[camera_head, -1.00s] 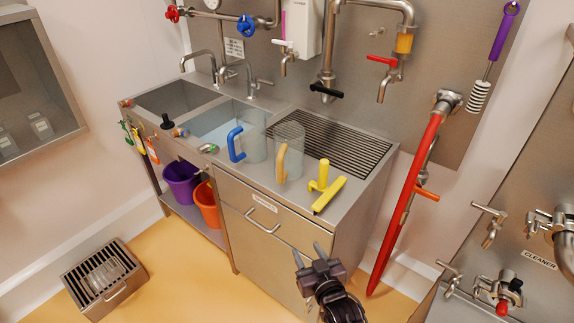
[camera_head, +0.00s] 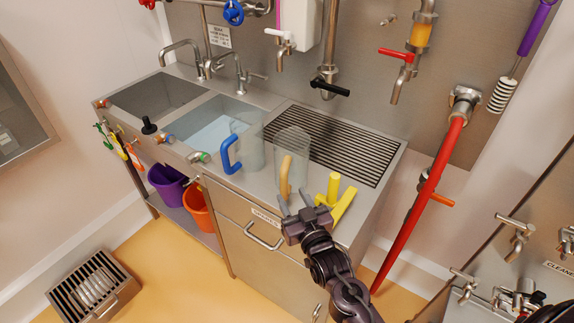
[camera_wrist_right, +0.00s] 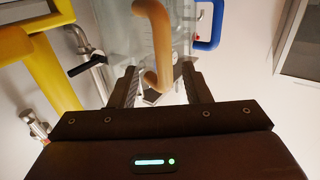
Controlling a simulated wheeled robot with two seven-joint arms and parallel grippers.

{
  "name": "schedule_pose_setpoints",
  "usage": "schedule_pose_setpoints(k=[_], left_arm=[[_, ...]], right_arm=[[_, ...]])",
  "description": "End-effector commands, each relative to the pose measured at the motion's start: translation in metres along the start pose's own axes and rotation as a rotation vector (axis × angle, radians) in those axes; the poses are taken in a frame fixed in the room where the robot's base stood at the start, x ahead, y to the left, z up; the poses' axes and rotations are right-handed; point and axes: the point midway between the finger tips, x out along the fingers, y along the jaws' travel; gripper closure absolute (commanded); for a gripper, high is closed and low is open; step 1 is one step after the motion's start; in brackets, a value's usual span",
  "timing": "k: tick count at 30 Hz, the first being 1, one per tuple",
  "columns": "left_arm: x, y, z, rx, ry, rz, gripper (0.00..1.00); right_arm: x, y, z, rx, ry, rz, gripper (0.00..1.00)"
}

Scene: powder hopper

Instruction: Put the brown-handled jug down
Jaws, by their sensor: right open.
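The brown-handled jug (camera_head: 291,150) is clear and stands upright on the counter beside the ribbed drainboard. Its brown handle (camera_head: 285,176) faces the front. My right gripper (camera_head: 298,200) is open just in front of the handle. In the right wrist view the lower part of the handle (camera_wrist_right: 157,60) shows between the two open fingers of the right gripper (camera_wrist_right: 160,82), with the clear jug body (camera_wrist_right: 125,30) behind it. I cannot tell whether the fingers touch the handle. My left gripper is not in view.
A blue-handled clear jug (camera_head: 247,145) stands close to the left. The ribbed drainboard (camera_head: 345,150) behind is clear. A red hose (camera_head: 420,200) hangs at the right.

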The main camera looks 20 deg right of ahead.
Motion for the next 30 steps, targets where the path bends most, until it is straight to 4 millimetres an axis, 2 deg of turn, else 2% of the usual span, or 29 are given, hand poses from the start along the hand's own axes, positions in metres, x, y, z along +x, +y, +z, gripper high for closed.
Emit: schedule_pose_setpoints(k=[1,3,8,13,18,21,23,30], left_arm=[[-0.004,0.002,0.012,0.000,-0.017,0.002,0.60],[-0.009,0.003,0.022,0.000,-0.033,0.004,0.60],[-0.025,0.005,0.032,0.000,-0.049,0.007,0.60],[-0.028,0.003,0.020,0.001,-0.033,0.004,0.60],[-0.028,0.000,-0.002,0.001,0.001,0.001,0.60],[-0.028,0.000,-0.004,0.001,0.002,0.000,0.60],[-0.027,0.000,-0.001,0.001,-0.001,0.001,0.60],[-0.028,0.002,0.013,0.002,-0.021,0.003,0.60]], right_arm=[[0.006,0.000,-0.003,0.001,0.001,0.000,0.57],[0.014,-0.001,-0.005,0.001,0.001,0.000,0.57],[0.037,-0.005,-0.012,0.002,0.002,0.000,0.57],[0.057,-0.005,-0.008,0.001,0.000,0.000,0.57],[0.060,-0.005,-0.006,0.001,-0.001,0.000,0.57],[0.060,-0.005,-0.006,0.001,-0.001,0.000,0.57],[0.060,-0.005,-0.006,0.001,-0.001,0.000,0.62],[0.060,-0.005,-0.006,0.001,-0.001,0.000,0.93]])
